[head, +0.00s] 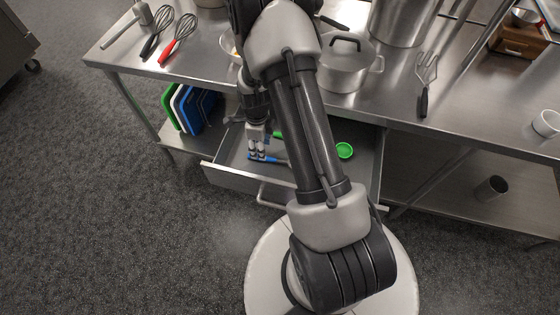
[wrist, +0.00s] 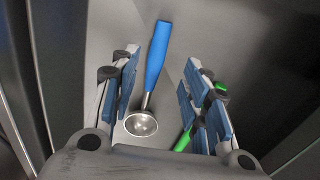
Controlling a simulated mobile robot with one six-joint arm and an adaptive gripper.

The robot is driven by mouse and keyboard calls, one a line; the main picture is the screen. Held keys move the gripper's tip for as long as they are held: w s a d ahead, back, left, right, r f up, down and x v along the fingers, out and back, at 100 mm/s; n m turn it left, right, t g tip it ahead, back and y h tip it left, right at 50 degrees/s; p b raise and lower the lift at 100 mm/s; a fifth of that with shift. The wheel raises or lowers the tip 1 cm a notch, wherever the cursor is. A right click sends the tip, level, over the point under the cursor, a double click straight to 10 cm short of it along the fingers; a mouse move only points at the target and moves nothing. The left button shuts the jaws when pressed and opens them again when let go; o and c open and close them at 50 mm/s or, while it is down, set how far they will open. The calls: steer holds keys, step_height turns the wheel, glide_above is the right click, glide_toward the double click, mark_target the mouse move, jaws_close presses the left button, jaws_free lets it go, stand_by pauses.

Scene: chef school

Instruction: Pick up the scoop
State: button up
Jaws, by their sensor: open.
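The scoop (wrist: 156,60) has a blue handle and a round metal bowl. It lies on the floor of the open drawer (head: 230,180). In the wrist view it lies between my two open fingers, bowl towards my palm and handle pointing away, with the fingers apart from it on both sides. In the head view my gripper (head: 262,148) hangs down into the drawer, and a blue handle (head: 275,160) shows beside the fingertips; the bowl is hidden there. My gripper (wrist: 161,88) is open and holds nothing.
A green-handled tool (wrist: 184,138) lies close to the right of the scoop, partly behind my right finger. A green round item (head: 344,150) lies further right in the drawer. The drawer walls enclose the space, and the steel counter with a pot (head: 345,65) stands above and behind.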

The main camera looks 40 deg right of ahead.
steer(key=f+b, duration=0.1)
steer(key=f, duration=0.1)
steer(key=s+f, duration=0.1)
steer(key=f, duration=0.1)
steer(key=shift+b, duration=0.4)
steer(key=shift+w+f, duration=0.15)
steer(key=shift+f, duration=0.35)
steer(key=shift+r, duration=0.1)
jaws_close()
